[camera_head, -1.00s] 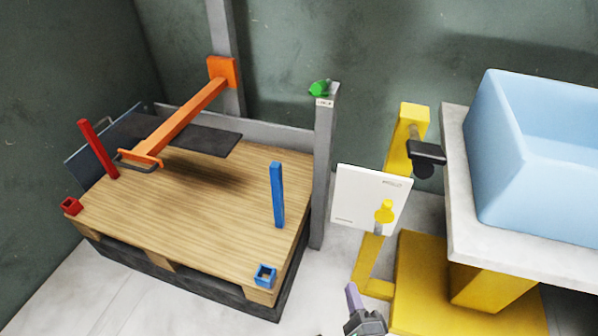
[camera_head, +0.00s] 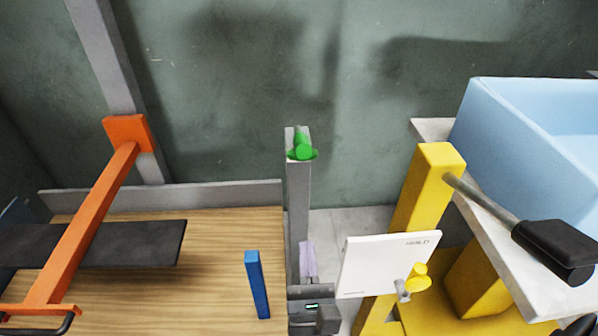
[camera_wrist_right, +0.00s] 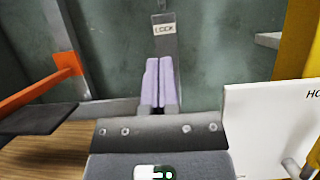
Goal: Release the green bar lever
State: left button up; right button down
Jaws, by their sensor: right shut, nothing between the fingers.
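The green bar lever (camera_head: 303,148) sits on top of a grey post (camera_head: 298,200) in the head view. In the wrist view the post carries a white "LOCK" label (camera_wrist_right: 164,29); the lever itself is not clear there. My right gripper (camera_head: 307,258) is in front of the post and below the lever, apart from the lever. Its purple fingers (camera_wrist_right: 160,82) are shut together with nothing between them and point toward the post. My left gripper is not in view.
An orange bar (camera_head: 88,222) and a dark plate (camera_head: 150,243) are over the wooden pallet (camera_head: 205,285) at left, with a blue peg (camera_head: 257,284). A white panel (camera_head: 375,267), a yellow post (camera_head: 425,190) with a black handle (camera_head: 553,248) and a blue tub (camera_head: 500,130) stand at right.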

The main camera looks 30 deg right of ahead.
aim_at(301, 141)
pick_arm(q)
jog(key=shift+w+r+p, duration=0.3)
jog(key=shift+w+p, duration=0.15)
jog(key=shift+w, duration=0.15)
pick_arm(e)
jog(key=s+r+x, duration=0.1)
jog(key=r+x, duration=0.1)
jog(key=x, duration=1)
jog(key=shift+a+r, duration=0.2)
jog(key=shift+r, duration=0.2)
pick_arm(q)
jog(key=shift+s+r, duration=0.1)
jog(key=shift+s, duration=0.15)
pick_arm(e)
jog(key=shift+w, duration=0.1)
